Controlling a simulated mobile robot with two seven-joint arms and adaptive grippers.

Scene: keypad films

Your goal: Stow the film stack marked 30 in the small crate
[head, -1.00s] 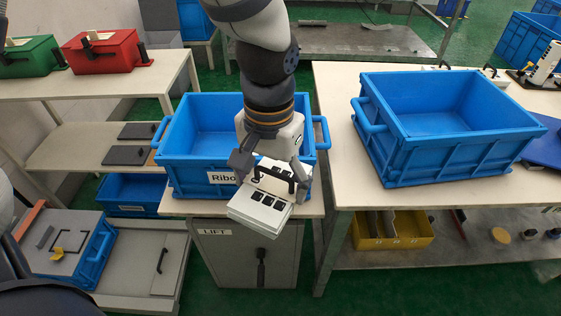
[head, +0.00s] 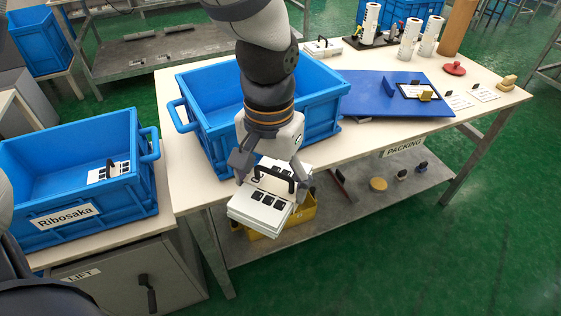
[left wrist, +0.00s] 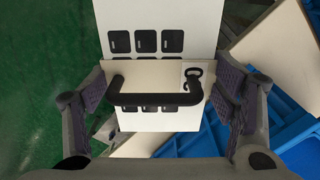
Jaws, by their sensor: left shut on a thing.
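My left gripper (head: 270,182) is shut on a white film stack (head: 262,212) with black squares and a black handle, held in the air in front of the packing table. In the left wrist view the gripper (left wrist: 165,95) has a finger on either side of the stack's black handle (left wrist: 155,98). The stack's white face (left wrist: 160,18) shows there too; I cannot read a 30. A blue crate (head: 335,115) stands on the table behind the arm. Another blue crate, labelled Ribosaka (head: 60,217), stands at the left. I cannot tell which is the small crate. My right gripper is out of view.
A white film piece with black squares (head: 108,173) lies in the Ribosaka crate. A blue mat (head: 375,95) lies right of the other crate. A yellow bin (head: 300,216) sits on the shelf below. The floor at the lower right is clear.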

